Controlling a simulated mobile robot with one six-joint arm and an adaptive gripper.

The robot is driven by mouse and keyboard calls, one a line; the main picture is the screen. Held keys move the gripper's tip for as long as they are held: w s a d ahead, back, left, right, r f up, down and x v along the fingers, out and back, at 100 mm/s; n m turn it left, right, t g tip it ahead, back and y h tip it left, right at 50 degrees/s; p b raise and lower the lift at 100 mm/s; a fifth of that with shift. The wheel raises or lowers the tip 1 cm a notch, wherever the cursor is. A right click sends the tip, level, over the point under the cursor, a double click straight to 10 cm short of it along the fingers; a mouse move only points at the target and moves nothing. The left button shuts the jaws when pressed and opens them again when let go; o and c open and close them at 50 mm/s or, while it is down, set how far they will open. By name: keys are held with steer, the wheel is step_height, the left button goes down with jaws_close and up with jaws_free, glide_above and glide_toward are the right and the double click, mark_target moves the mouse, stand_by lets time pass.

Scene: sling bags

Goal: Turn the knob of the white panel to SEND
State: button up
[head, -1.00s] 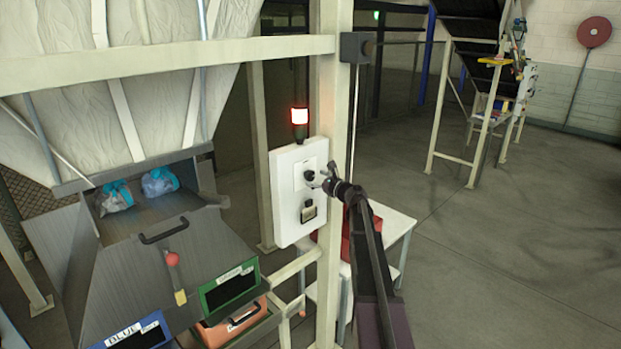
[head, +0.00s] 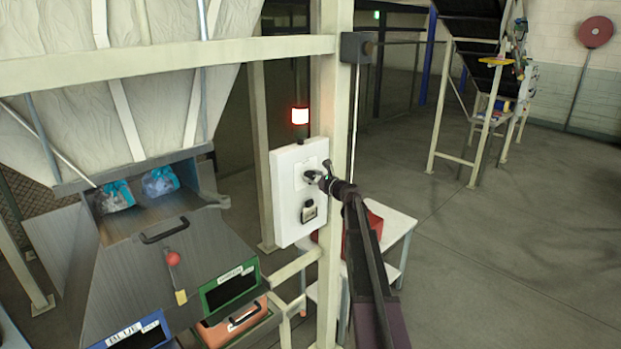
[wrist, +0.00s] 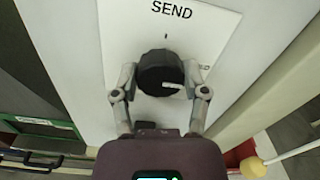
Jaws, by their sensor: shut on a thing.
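The white panel (head: 285,215) is mounted on the frame post, with a lit red and white lamp (head: 299,116) above it. Its black knob (wrist: 158,72) fills the middle of the wrist view, below the printed word SEND (wrist: 171,10). My gripper (wrist: 160,76) is shut on the knob, one finger at each side. In the head view my gripper (head: 322,178) reaches the panel from the right and partly hides the knob. A label right of the knob is mostly hidden by a finger.
A metal chute (head: 130,250) with bagged items and labelled bins stands at left. A white table (head: 398,232) with a red box is behind my arm. The floor at right is open.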

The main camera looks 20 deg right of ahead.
steer(key=shift+a, duration=0.1)
steer(key=shift+n, duration=0.5)
steer(key=n, duration=0.3)
steer(key=shift+s+n, duration=0.1)
steer(key=shift+n, duration=0.2)
steer(key=n, duration=0.4)
steer(key=shift+f+n, duration=0.1)
steer(key=shift+n, duration=0.2)
steer(key=n, duration=0.8)
steer(key=shift+f+n, duration=0.1)
steer(key=shift+n, duration=0.3)
